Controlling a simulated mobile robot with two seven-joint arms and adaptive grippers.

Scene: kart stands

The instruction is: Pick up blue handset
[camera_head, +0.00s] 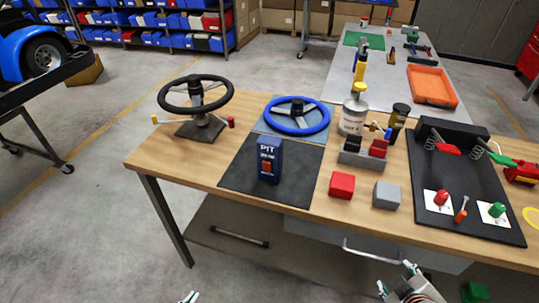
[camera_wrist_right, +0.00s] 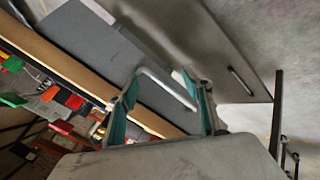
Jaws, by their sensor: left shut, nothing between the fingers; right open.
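The blue handset (camera_head: 268,160) stands upright on a dark mat (camera_head: 303,187) on the wooden table. It has white PIT lettering and an orange-red patch on its front. My left gripper (camera_head: 189,297) shows only its tips at the bottom edge of the head view, shut and empty, well below and left of the handset. My right gripper (camera_head: 396,278) is open and empty in front of the table, low and to the right of the handset. In the right wrist view its two teal-padded fingers (camera_wrist_right: 164,92) stand apart with nothing held between them. I cannot make out the handset there.
A steering wheel on a stand (camera_head: 197,105) is left of the handset, and a blue wheel (camera_head: 297,116) lies behind it. A red block (camera_head: 342,185), a grey block (camera_head: 386,195) and a black tray (camera_head: 470,218) are to the right. A drawer handle (camera_head: 373,254) juts below the table edge.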

